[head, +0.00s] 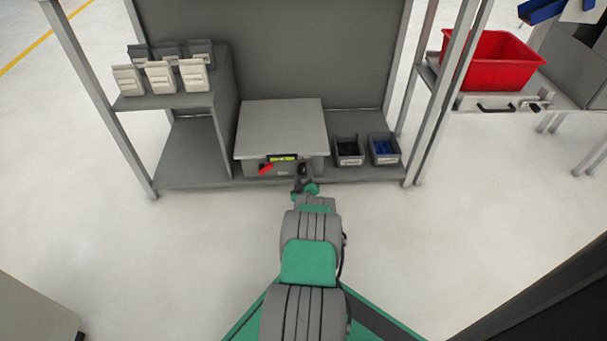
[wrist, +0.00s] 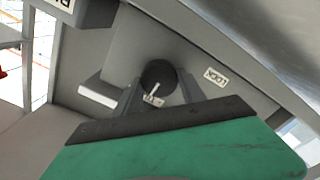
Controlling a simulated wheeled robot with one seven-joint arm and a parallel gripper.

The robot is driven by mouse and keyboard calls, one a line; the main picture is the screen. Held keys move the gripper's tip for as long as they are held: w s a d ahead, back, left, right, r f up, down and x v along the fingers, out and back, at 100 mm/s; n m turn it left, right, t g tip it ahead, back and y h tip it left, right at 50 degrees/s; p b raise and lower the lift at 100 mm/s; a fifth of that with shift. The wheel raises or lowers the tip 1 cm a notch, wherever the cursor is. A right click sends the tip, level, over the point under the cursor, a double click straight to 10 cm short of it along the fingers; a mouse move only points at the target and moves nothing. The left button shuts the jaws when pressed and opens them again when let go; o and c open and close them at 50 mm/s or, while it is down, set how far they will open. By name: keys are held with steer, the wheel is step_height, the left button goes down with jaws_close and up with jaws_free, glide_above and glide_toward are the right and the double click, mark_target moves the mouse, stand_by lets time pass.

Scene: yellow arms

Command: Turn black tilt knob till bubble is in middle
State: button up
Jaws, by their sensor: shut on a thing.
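A grey box-shaped unit with a flat top plate (head: 280,125) stands on the bench shelf. On its front are a yellow-green level vial (head: 283,158) and a red lever (head: 265,169); the bubble is too small to make out. The black knob (wrist: 158,76), round with a white pointer line, shows on the unit's front in the wrist view. My gripper (wrist: 157,92) is shut on the black knob, one finger on each side. In the head view my gripper (head: 303,174) is at the right part of the unit's front, and it hides the knob there.
A label reading "LOCK" (wrist: 215,77) is right of the knob. Grey bins with black parts (head: 348,151) and blue parts (head: 384,149) stand right of the unit. A side shelf with several small containers (head: 160,76) is at left. A red crate (head: 492,62) is at far right. The floor is clear.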

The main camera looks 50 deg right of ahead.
steer(key=shift+n, duration=0.5)
steer(key=o, duration=1.4)
steer(key=shift+c, duration=0.2)
steer(key=shift+s, duration=0.1)
steer(key=p+v, duration=0.4)
steer(key=v, duration=0.3)
steer(key=shift+s+a, duration=0.25)
